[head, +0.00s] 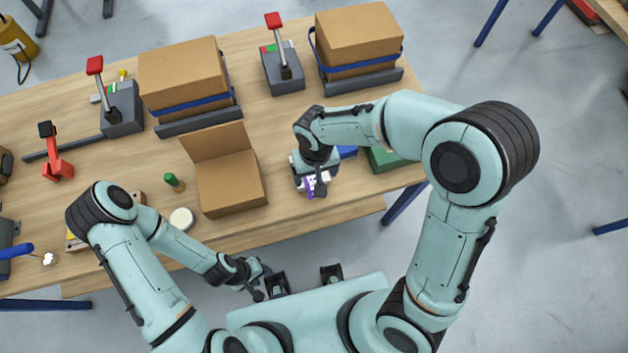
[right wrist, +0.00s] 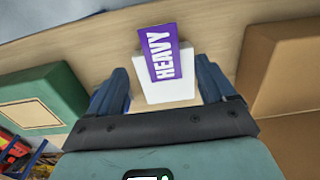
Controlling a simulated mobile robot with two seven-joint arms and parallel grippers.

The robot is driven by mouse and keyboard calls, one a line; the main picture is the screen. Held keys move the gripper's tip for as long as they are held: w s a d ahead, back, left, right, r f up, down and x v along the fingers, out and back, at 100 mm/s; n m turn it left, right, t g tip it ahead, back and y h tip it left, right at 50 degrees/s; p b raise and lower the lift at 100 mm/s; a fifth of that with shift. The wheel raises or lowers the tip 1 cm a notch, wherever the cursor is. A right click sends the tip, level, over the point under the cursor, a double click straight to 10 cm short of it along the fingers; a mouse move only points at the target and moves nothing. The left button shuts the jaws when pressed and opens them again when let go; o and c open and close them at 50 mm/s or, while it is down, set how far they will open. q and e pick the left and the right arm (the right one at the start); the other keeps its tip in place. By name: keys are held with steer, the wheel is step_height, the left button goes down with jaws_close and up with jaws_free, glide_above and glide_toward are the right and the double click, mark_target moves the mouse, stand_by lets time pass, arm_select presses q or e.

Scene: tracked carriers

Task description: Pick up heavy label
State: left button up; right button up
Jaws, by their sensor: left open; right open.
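The heavy label is a purple strip with white "HEAVY" lettering (right wrist: 163,55). In the right wrist view it lies on a white block or pad (right wrist: 168,93). In the head view a little of the purple label (head: 309,187) shows below my right wrist, near the table's front edge. My right gripper (right wrist: 160,72) is open, with one blue finger on each side of the white block. No grip on the label is visible, and the height of the fingertips is hard to tell. My left gripper (head: 262,284) is open and empty, low in front of the table.
An open cardboard box (head: 232,190) stands left of the label. A green case (head: 388,160) lies to its right. Two strapped cartons (head: 183,75) (head: 358,35) and red-handled lever units (head: 122,110) (head: 283,72) stand behind. A white disc (head: 181,219) and green-topped stamp (head: 173,182) lie further left.

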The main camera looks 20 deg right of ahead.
mark_target(314, 179)
steer(key=f, duration=0.4)
steer(key=shift+w+a, duration=0.15)
steer(key=shift+w, duration=0.1)
steer(key=shift+r, duration=0.1)
steer(key=c, duration=1.1)
